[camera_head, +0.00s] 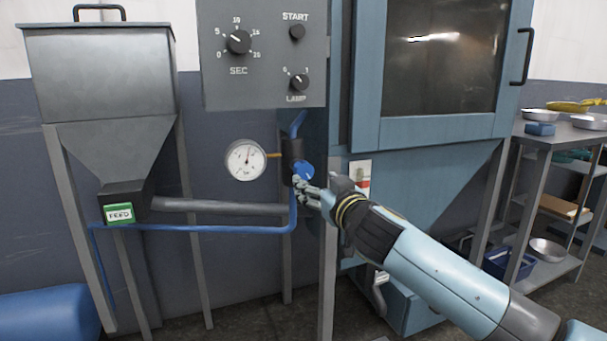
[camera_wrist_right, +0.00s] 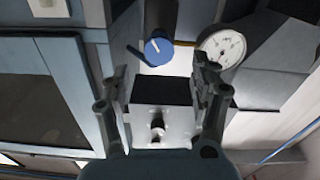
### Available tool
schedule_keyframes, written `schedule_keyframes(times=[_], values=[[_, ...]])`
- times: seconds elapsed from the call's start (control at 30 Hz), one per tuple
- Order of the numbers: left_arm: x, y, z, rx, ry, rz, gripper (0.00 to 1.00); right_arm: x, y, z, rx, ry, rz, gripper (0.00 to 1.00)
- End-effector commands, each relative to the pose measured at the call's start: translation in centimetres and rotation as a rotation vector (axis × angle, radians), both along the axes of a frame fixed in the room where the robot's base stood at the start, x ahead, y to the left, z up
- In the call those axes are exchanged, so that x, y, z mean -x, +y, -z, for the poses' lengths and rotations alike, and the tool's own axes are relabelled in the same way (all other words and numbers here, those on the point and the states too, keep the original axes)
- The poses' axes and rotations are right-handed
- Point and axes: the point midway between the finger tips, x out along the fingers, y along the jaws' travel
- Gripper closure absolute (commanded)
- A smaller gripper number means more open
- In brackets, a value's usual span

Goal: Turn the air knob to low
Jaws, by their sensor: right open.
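The air knob (camera_head: 304,170) is a blue round knob on a black regulator body (camera_head: 292,152), under the grey control panel and to the right of a round pressure gauge (camera_head: 246,160). My right gripper (camera_head: 304,190) is at the knob's lower right in the head view, close to it; I cannot tell whether they touch. In the right wrist view the blue knob (camera_wrist_right: 158,50) with a pale mark shows beyond the open, empty fingers (camera_wrist_right: 162,85), and the gauge (camera_wrist_right: 222,47) is to its right. My left gripper is not in view.
The grey control panel (camera_head: 262,85) with SEC, START and LAMP knobs hangs just above. A blue cabinet (camera_head: 430,140) stands on the right, a hopper (camera_head: 100,80) on the left. A blue hose (camera_head: 220,229) runs below the regulator. A shelf table (camera_head: 560,140) is far right.

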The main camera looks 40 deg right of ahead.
Motion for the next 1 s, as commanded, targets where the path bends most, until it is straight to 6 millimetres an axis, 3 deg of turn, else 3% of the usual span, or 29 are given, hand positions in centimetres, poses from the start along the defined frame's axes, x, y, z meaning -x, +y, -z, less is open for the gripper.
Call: schedule_keyframes(times=[0.2, 0.4, 0.8, 1.0], values=[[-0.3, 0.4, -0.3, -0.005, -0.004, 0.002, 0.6, -4.5, -1.1, -0.1, -0.001, 0.0, 0.001, 0.38], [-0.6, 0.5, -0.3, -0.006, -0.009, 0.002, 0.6, -7.2, -1.7, 0.0, 0.0, 0.001, 0.0, 0.38], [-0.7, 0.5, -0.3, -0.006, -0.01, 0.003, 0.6, -8.0, -1.9, 0.1, -0.001, 0.003, -0.001, 0.38], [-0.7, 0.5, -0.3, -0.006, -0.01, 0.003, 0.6, -8.0, -1.9, 0.1, -0.001, 0.003, 0.0, 0.64]])
